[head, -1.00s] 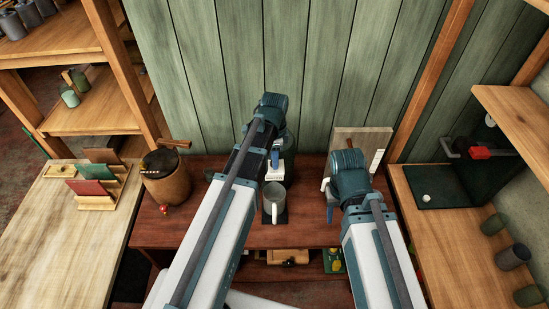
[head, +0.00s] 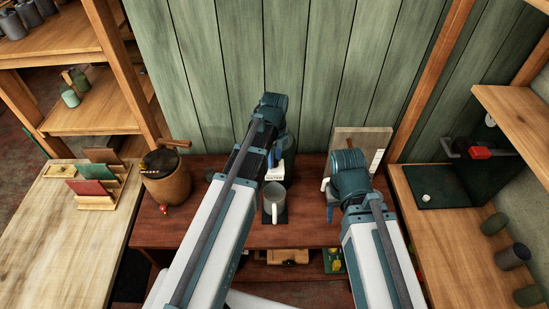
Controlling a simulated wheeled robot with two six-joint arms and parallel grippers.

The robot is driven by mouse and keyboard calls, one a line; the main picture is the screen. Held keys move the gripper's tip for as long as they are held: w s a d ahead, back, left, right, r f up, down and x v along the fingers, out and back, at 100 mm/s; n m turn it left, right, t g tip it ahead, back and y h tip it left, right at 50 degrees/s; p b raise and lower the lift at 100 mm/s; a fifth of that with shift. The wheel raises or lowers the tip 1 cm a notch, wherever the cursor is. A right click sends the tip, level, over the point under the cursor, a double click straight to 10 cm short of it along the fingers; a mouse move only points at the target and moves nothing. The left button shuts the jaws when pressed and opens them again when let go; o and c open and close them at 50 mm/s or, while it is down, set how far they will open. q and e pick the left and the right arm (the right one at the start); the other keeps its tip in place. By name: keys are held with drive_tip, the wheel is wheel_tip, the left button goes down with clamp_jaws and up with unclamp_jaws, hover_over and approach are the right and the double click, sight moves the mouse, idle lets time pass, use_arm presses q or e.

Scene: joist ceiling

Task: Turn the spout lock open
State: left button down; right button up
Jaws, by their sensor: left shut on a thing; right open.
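A dispenser with a white label reading WATER (head: 275,177) stands at the back of the dark red table, mostly hidden behind my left arm. My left gripper (head: 275,158) is at the dispenser, just above the label. It is shut on what appears to be the spout lock, which is too small and covered to make out. My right gripper (head: 330,212) points down over the table, right of the mug, open and apart from it.
A wooden barrel (head: 165,182) with a small red tap stands at the table's left. A pale board (head: 361,143) stands behind my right arm. Side counters flank the table, the left one holding a card rack (head: 97,201).

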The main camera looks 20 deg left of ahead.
sight(275, 161)
use_arm(q)
drive_tip(key=shift+m, duration=0.6)
drive_tip(key=c, duration=0.8)
unclamp_jaws()
drive_tip(key=shift+r, duration=0.1)
wheel_tip(275, 161, up, 14)
drive_tip(key=p, duration=1.3)
drive_tip(key=shift+f+p, duration=0.2)
drive_tip(key=shift+p, duration=0.2)
